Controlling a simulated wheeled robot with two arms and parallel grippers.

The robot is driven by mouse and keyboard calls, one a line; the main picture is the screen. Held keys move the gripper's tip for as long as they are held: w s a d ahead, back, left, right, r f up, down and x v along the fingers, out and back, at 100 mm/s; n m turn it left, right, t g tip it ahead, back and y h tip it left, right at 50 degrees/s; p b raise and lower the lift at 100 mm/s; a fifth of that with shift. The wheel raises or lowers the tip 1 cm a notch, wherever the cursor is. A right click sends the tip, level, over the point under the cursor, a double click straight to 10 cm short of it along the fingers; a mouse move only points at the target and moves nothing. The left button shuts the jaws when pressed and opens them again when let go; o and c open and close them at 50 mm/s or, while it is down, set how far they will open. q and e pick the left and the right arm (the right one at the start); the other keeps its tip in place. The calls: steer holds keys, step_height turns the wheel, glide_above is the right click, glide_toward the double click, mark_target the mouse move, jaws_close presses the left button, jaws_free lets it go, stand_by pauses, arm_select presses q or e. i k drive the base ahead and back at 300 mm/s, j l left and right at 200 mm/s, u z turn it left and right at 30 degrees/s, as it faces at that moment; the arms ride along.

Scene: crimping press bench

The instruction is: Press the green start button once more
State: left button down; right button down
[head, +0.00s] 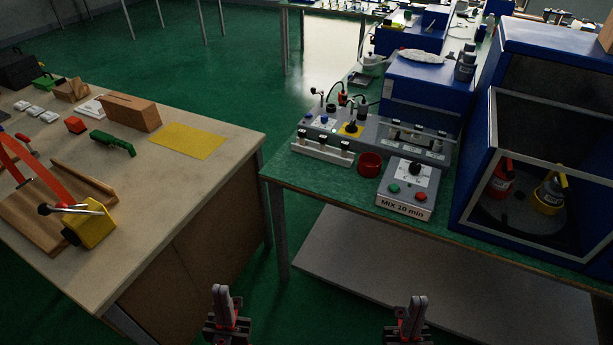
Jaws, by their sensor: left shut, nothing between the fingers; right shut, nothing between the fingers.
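The green start button (394,188) sits on the left of the sloped front of a grey control box (405,206) labelled "MIX 10 min". A red button (421,197) is to its right and a black dial (414,169) above it. The box stands near the front edge of the green-topped bench. My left gripper (221,291) is shut and empty at the bottom of the head view, low in front of the benches. My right gripper (413,302) is also shut and empty, below the box in the picture and well apart from it.
A blue cabinet (543,38) with red and yellow-based bottles inside stands right of the box. A wooden-topped table (226,146) with tools is at left. Green floor lies between.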

mark_target(393, 186)
steer(key=u, duration=0.4)
steer(key=i+l, duration=0.5)
steer(key=l, duration=0.25)
steer(key=i+l, duration=0.2)
steer(key=l, duration=0.15)
